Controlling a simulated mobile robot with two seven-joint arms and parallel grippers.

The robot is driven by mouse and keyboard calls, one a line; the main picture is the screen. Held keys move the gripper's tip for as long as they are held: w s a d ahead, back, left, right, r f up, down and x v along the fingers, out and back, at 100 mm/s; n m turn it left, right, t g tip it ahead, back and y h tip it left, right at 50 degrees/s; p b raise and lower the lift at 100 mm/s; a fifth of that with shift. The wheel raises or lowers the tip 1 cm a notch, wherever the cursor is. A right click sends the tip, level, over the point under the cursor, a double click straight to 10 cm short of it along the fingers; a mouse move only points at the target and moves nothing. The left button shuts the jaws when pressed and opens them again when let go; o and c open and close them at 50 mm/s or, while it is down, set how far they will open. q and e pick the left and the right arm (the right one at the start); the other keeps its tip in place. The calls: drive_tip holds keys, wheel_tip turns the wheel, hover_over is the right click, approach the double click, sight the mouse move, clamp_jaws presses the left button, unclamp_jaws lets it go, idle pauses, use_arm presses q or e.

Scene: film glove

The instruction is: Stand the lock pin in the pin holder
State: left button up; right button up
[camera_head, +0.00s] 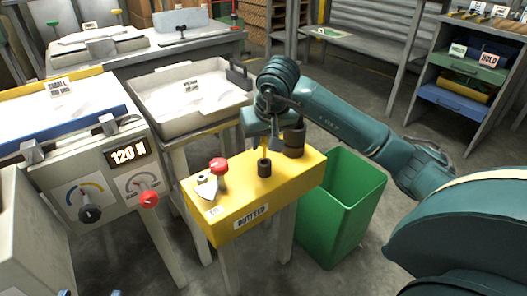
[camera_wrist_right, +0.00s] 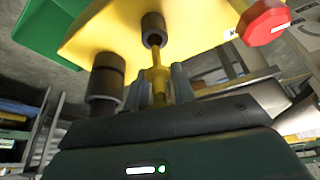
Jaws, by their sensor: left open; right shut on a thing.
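The lock pin (camera_wrist_right: 157,62) is a thin yellow rod with a wider collar. My right gripper (camera_wrist_right: 158,88) is shut on it, and it also shows in the head view (camera_head: 276,141) above the yellow bench. The pin holder (camera_wrist_right: 153,28) is a small dark upright tube, also in the head view (camera_head: 264,168) on the bench top. The pin's free end meets the holder's mouth in the wrist view; I cannot tell whether it is inside or just above. Only the fingertips of my left gripper (camera_head: 91,293) show at the bottom edge, apart and empty.
A thicker dark stepped cylinder (camera_head: 295,140) stands close behind the holder. A red knob (camera_head: 218,165) and a pale pointed piece (camera_head: 207,187) are at the left of the yellow bench (camera_head: 245,200). A green bin (camera_head: 345,205) stands at its right.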

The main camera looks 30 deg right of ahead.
wheel_tip(320, 180, down, 3)
drive_tip(key=shift+r+b, duration=0.1)
drive_tip(key=shift+b, duration=0.25)
use_arm(q)
drive_tip(key=shift+d, duration=0.1)
use_arm(e)
drive_tip(key=shift+r, duration=0.1)
